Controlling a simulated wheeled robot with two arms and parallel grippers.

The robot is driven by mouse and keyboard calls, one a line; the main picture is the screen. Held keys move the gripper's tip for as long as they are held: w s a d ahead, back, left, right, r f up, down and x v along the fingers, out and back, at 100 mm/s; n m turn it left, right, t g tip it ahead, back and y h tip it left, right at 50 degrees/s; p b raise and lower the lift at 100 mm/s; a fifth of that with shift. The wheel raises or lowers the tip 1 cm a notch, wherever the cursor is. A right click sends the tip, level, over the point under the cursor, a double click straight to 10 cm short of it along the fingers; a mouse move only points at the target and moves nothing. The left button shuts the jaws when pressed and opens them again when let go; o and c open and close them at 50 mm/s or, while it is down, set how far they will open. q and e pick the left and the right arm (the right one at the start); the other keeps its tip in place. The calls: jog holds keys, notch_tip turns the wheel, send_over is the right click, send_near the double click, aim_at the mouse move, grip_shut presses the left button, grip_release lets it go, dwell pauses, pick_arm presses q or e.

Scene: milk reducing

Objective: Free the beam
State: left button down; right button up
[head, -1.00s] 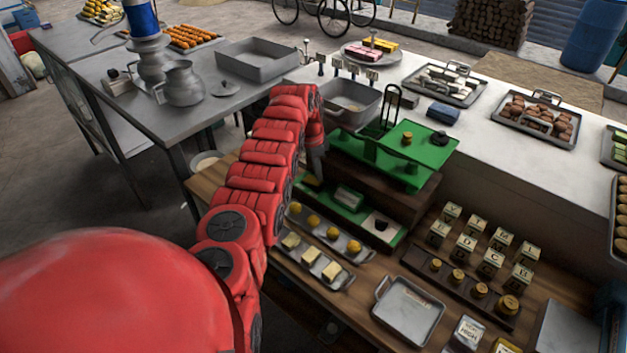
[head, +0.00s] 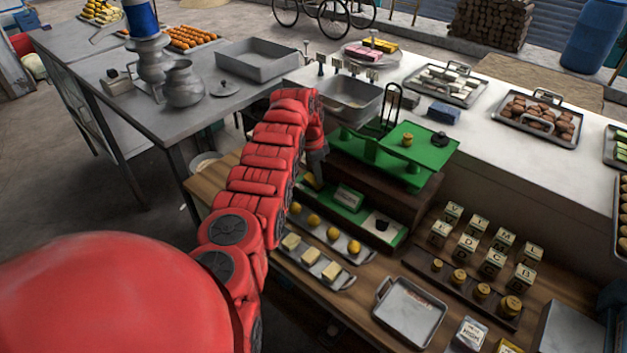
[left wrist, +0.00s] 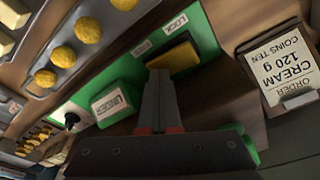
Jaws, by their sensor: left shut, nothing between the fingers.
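The green balance scale (head: 425,152) stands on a brown stand, with a brass weight and a dark lump on its right plate. Its green base panel (head: 395,240) also shows in the left wrist view (left wrist: 202,25), with a LOCK label (left wrist: 175,23) and an UNDER block (left wrist: 115,104). A yellow-and-black piece (left wrist: 175,56) sits below the LOCK label. My left gripper (head: 318,172) reaches down at the scale's left side. In the left wrist view its shut, empty fingers (left wrist: 160,74) point at the yellow-and-black piece, their tips close to it; contact cannot be told. My right gripper is out of view.
Trays of yellow balls (head: 328,232) and butter-like blocks (head: 313,264) lie in front of the scale. Lettered blocks (head: 485,245) and brass weights stand at the right. An order card (left wrist: 286,76) stands beside the panel. An empty tray (head: 408,312) lies at the front.

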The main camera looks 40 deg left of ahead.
pick_arm(q)
jog(key=shift+r+p, duration=0.4)
jog(key=shift+r, duration=0.9)
notch_tip(320, 180, up, 4)
jog(key=shift+r+b, duration=0.25)
jog(key=shift+b, duration=0.1)
